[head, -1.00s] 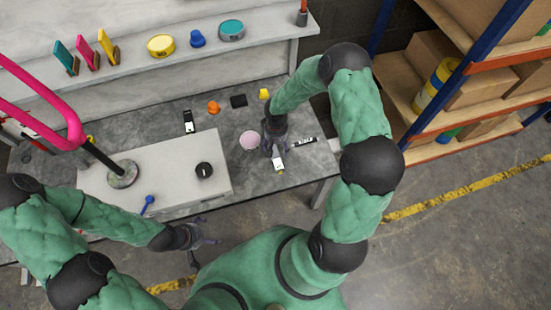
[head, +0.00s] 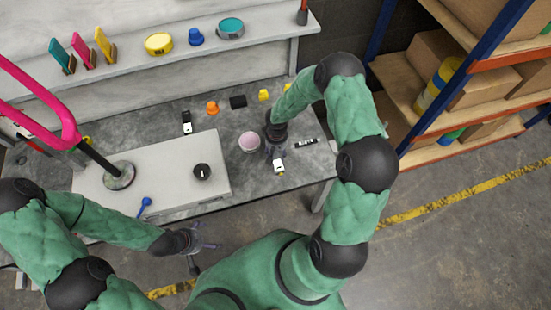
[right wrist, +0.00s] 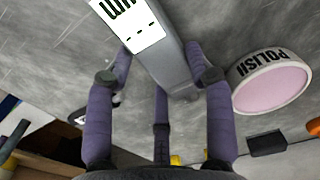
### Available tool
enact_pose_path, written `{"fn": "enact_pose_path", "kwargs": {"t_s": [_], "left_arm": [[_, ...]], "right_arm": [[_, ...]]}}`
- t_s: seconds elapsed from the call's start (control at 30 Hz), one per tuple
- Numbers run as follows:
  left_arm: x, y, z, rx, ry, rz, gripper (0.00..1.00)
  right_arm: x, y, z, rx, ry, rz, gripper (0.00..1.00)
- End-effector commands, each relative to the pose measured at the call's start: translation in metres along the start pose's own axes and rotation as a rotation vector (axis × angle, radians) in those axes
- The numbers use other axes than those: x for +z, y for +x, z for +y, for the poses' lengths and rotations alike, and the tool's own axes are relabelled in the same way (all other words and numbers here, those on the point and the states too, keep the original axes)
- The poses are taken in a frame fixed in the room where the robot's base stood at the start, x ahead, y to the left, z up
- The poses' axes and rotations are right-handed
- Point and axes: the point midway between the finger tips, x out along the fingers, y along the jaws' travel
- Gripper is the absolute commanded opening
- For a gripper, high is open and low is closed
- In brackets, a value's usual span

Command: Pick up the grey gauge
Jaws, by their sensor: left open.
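The grey gauge (head: 279,167), with a white display face, lies near the front of the grey bench in the head view. In the right wrist view the grey gauge (right wrist: 165,55) runs between the fingers, its display toward the top edge. My right gripper (head: 276,152) is at the gauge's far end; in its wrist view the right gripper (right wrist: 160,62) has fingers on both sides of the grey body. Whether they press on it cannot be told. My left gripper (head: 208,238) is open and empty, off the bench's front edge.
A pink polish tin (head: 249,142) stands just left of my right gripper. A dark gauge (head: 306,142) lies to its right, another dark gauge (head: 187,122) further left. A black block (head: 238,102) and orange piece (head: 212,107) lie behind.

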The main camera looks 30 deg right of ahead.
Motion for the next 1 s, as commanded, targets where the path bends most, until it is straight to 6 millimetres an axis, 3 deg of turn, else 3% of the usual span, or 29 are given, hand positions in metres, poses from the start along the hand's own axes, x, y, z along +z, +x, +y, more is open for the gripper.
{"fn": "enact_pose_path", "kwargs": {"t_s": [0.37, 0.57, 0.7, 1.0], "left_arm": [[0.000, -0.001, 0.001, 0.000, 0.000, 0.000, 0.96], [0.000, -0.010, 0.004, 0.000, 0.000, 0.000, 0.96], [0.001, -0.021, 0.007, 0.000, 0.000, 0.000, 0.96], [0.002, -0.042, 0.015, 0.000, 0.000, 0.000, 0.96]], "right_arm": [[0.000, -0.002, 0.000, 0.000, 0.000, -0.001, 0.15], [0.000, -0.018, 0.000, 0.000, 0.001, 0.000, 0.15], [0.001, -0.040, -0.004, -0.001, -0.003, 0.001, 0.15], [0.027, -0.099, -0.053, -0.001, -0.008, 0.001, 0.15]]}}
